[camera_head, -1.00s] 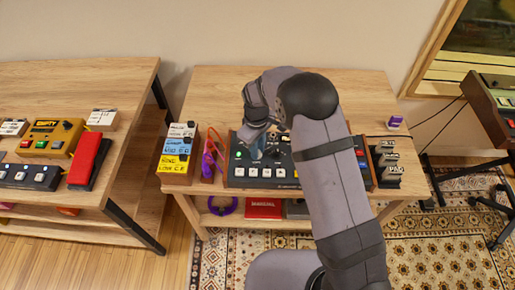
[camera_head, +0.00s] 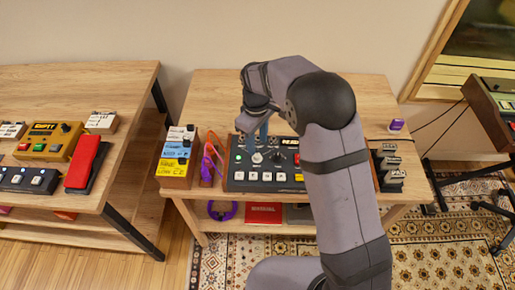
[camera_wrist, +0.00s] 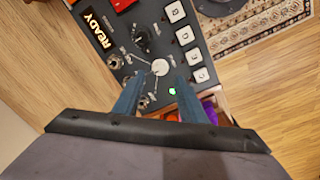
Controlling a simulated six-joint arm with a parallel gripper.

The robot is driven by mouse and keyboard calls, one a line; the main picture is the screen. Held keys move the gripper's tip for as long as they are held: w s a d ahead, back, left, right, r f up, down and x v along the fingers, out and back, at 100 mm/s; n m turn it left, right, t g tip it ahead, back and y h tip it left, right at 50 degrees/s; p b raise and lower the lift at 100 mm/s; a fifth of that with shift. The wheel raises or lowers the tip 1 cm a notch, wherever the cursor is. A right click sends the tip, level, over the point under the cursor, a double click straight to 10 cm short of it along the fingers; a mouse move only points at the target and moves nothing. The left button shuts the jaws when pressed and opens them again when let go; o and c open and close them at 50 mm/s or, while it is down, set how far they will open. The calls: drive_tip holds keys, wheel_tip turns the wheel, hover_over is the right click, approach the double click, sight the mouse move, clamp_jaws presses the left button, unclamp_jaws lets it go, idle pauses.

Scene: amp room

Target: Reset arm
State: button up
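My gripper (camera_head: 257,137) is above the left half of a dark control box (camera_head: 240,176) on the middle table. In the wrist view my gripper (camera_wrist: 165,84) has its two blue fingers apart, with a white knob (camera_wrist: 160,67) of the box showing between and beyond the tips. The fingers look empty. I cannot tell whether a tip touches the knob. The box also has a lit green light (camera_wrist: 173,91), white square buttons (camera_wrist: 184,36), a black knob (camera_wrist: 141,40) and a lit READY display (camera_wrist: 98,27). My arm hides the box's right part in the head view.
Left of the box stand yellow, blue and white labelled cases (camera_head: 178,158) and purple-orange glasses (camera_head: 211,160). Black labelled blocks (camera_head: 389,166) stand at its right, with a purple item (camera_head: 396,125) behind. The left table (camera_head: 85,80) holds several pedals. The middle table's back is clear.

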drive_tip(key=shift+r, duration=0.6)
drive_tip(key=shift+s+d+r, duration=0.15)
drive_tip(key=shift+s+d, duration=0.05)
drive_tip(key=shift+d, duration=0.1)
drive_tip(key=s+d+r+m, duration=0.1)
drive_tip(key=s+d+m, duration=0.4)
drive_tip(key=s+d, duration=0.3)
drive_tip(key=s+d+r+m, duration=0.1)
drive_tip(key=s+d+m, duration=0.4)
drive_tip(key=s, duration=1)
drive_tip(key=d, duration=0.3)
drive_tip(key=shift+s+d+r+m+p, duration=0.2)
drive_tip(key=shift+r+m+p, duration=0.1)
drive_tip(key=shift+r+m, duration=0.1)
